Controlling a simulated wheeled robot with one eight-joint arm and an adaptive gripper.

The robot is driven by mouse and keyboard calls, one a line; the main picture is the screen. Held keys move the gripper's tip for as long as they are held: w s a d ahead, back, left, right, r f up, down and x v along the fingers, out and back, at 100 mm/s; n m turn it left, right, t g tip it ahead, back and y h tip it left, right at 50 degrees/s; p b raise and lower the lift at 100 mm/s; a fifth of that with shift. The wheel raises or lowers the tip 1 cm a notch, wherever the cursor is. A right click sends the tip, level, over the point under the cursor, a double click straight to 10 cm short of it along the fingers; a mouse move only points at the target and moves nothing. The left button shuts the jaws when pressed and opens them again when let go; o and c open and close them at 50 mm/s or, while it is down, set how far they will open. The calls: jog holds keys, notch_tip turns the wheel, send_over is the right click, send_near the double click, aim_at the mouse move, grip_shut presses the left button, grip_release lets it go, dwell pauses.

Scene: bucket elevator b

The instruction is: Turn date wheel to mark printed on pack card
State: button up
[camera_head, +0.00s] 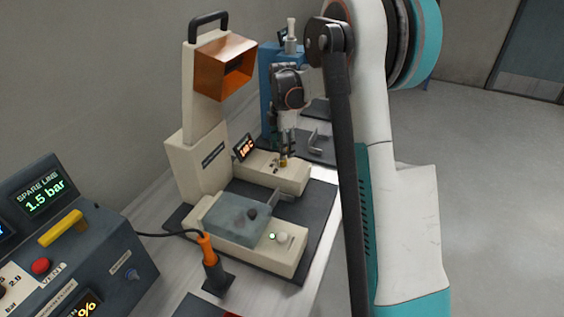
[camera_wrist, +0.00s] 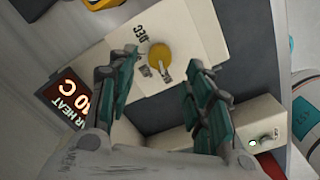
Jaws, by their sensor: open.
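The date wheel (camera_wrist: 159,56) is a round yellow knob with a pale pointer-like piece on its lower edge. It sits on a cream block (camera_wrist: 185,20) in the wrist view, and the letters "DEC" are printed beside it. In the head view the wheel (camera_head: 283,161) is small, on the rear part of the cream machine. My gripper (camera_head: 288,148) is just above it, pointing down. In the wrist view my gripper (camera_wrist: 163,72) is open, its two teal-padded fingers either side of the wheel with nothing held. I cannot make out a pack card or its mark.
An orange-hooded cream column (camera_head: 205,140) stands left of the machine, near a heat display (camera_head: 244,147). A grey-topped front block (camera_head: 240,215), an orange-handled tool (camera_head: 211,262) and a dark control box (camera_head: 75,250) are nearer. A blue machine (camera_head: 268,85) stands behind.

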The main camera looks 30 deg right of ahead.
notch_tip(320, 180, down, 5)
jog(key=shift+f+b, duration=0.1)
jog(key=shift+b, duration=0.5)
jog(key=c, duration=1.1)
